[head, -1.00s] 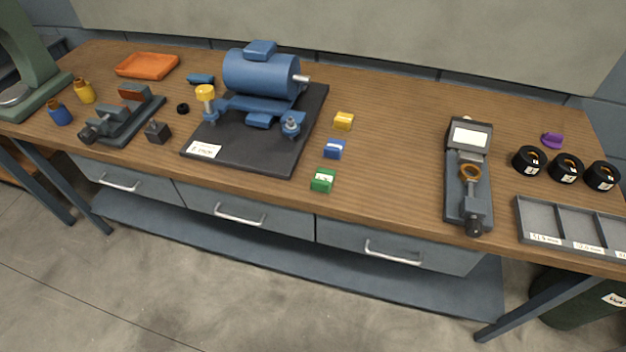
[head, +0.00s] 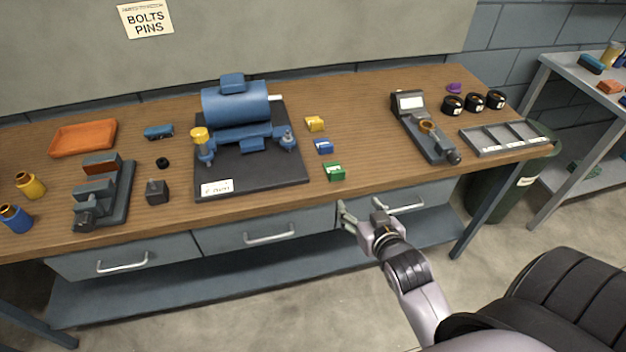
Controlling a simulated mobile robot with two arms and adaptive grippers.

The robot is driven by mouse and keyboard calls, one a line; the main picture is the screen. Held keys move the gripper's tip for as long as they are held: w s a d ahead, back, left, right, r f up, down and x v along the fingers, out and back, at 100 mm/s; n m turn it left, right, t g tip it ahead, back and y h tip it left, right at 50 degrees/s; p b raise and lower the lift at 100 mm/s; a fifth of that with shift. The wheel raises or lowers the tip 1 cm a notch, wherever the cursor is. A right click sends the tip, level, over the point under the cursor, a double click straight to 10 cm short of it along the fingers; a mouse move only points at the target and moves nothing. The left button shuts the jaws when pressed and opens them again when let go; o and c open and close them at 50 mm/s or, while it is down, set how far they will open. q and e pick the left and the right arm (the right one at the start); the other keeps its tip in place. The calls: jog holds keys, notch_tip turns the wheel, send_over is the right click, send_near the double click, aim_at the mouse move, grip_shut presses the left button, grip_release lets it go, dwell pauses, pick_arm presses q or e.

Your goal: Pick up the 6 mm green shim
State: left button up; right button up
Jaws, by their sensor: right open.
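The green shim (head: 334,172) is a small green block with a white label. It lies on the wooden bench near the front edge, right of the black motor plate. A blue block (head: 323,146) and a yellow block (head: 315,124) lie behind it in a row. My right gripper (head: 360,213) is open and empty. It shows in front of the bench, over the drawer fronts, below and slightly right of the green shim and apart from it. My left gripper is out of view.
A blue motor (head: 236,104) stands on a black plate (head: 250,180) left of the shims. A gauge fixture (head: 425,128) and a grey divided tray (head: 505,137) lie to the right. The bench between shims and gauge fixture is clear.

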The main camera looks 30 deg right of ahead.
jog(key=p, duration=0.1)
send_near(339, 173)
jog(key=p+x, duration=0.1)
jog(key=x, duration=0.3)
jog(key=shift+w+f, duration=0.25)
jog(key=shift+f, duration=0.1)
jog(key=p+x, duration=0.1)
jog(key=x, duration=0.3)
jog(key=shift+w+r, duration=0.15)
jog(key=shift+w, duration=0.2)
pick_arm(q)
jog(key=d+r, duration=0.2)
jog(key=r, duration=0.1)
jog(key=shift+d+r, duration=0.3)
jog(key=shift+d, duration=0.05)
pick_arm(e)
jog(key=shift+s, duration=0.1)
